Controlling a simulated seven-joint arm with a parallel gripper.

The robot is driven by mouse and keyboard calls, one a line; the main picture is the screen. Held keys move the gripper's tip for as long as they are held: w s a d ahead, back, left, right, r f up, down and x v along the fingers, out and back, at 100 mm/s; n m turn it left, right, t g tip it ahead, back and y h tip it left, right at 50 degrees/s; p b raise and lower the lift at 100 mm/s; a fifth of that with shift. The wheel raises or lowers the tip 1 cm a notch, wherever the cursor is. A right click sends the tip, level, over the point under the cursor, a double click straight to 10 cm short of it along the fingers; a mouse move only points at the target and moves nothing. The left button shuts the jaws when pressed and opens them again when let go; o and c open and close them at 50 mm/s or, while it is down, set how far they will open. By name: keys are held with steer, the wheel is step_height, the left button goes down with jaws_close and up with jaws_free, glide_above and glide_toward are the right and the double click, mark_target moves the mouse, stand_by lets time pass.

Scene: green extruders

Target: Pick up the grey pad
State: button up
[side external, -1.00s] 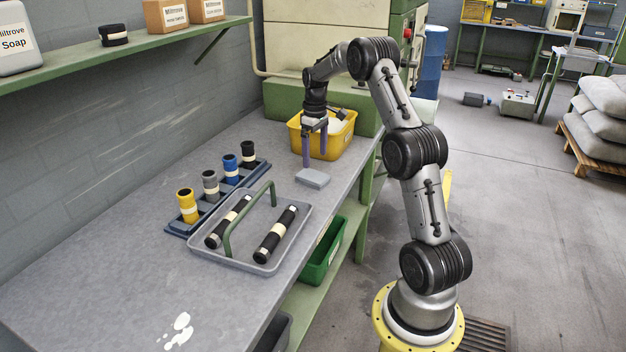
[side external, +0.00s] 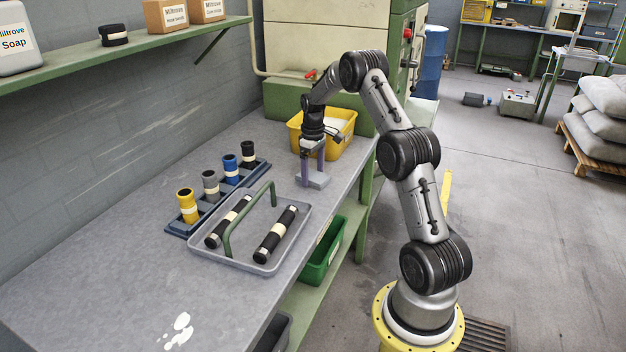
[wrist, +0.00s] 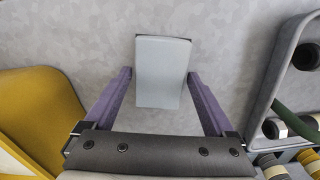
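The grey pad (side external: 317,180) is a small flat block lying on the grey bench top. It also shows in the wrist view (wrist: 162,72), light grey with a darker far edge. My gripper (side external: 312,178) is lowered over the pad, its purple fingers reaching down close to the bench. In the wrist view my gripper (wrist: 158,78) is open, with one finger on each side of the pad. Whether the fingertips touch the bench is not clear.
A yellow bin (side external: 340,139) stands close behind my gripper. A grey tray (side external: 279,264) with a green handle and two black rolls is in front. A blue rack (side external: 262,172) of several coloured cylinders stands left. The bench's near end is mostly clear.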

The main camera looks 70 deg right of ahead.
steer(key=c, duration=1)
steer(key=shift+r, duration=0.2)
steer(key=shift+r, duration=0.6)
steer(key=s+a+r, duration=0.9)
steer(key=s+r, duration=0.1)
steer(key=r, duration=0.1)
steer(key=shift+a+r, duration=0.25)
steer(key=shift+a, duration=0.15)
